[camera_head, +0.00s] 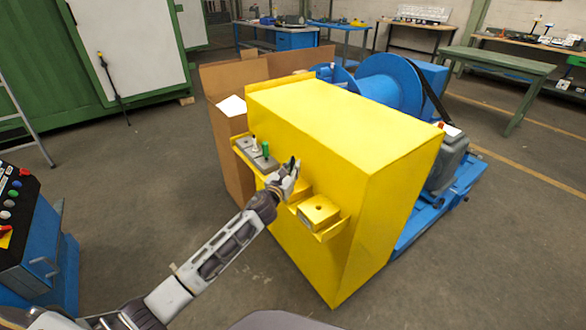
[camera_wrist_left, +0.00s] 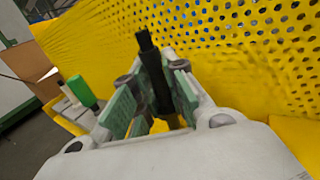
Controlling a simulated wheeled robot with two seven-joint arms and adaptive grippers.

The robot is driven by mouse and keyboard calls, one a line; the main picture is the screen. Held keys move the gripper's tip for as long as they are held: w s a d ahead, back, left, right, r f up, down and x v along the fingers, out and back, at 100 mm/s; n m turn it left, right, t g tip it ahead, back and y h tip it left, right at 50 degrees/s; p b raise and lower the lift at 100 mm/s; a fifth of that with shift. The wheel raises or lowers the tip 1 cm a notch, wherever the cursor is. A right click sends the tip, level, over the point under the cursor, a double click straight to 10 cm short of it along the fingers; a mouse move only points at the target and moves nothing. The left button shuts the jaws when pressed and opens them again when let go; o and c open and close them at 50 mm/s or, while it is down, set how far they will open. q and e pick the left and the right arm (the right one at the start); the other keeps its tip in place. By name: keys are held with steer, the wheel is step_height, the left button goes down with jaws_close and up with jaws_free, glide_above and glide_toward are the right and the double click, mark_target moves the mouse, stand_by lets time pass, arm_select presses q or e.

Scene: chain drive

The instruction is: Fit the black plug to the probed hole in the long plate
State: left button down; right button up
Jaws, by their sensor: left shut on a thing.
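My left gripper (camera_head: 290,170) is shut on the black plug (camera_head: 292,162), in front of the yellow housing. In the left wrist view the black plug (camera_wrist_left: 150,70) stands up between the green-padded fingers (camera_wrist_left: 150,100). A grey plate (camera_head: 248,148) lies on the yellow ledge left of the gripper, apart from the plug. A green plug (camera_head: 265,149) and a white plug (camera_head: 254,145) stand upright on this plate. The green plug also shows in the left wrist view (camera_wrist_left: 82,92). A yellow block (camera_head: 318,209) with a dark hole on top sits right of the gripper. My right gripper is out of view.
The large yellow housing (camera_head: 340,125) is close behind the gripper; its perforated face (camera_wrist_left: 240,45) fills much of the wrist view. A blue drum (camera_head: 392,85) stands behind it. A blue console (camera_head: 40,235) with buttons is at the left. Open floor lies between console and housing.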

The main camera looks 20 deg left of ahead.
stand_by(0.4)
arm_select(q)
steer(key=shift+f+b, duration=1.6)
steer(key=shift+f, duration=0.45)
stand_by(0.8)
steer(key=c, duration=1.4)
jaws_free()
steer(key=shift+o, duration=0.2)
steer(key=shift+s, duration=0.1)
steer(key=s+a, duration=0.1)
steer(key=s, duration=1)
steer(key=shift+s+a, duration=0.3)
steer(key=shift+s, duration=0.05)
steer(key=shift+n, duration=0.3)
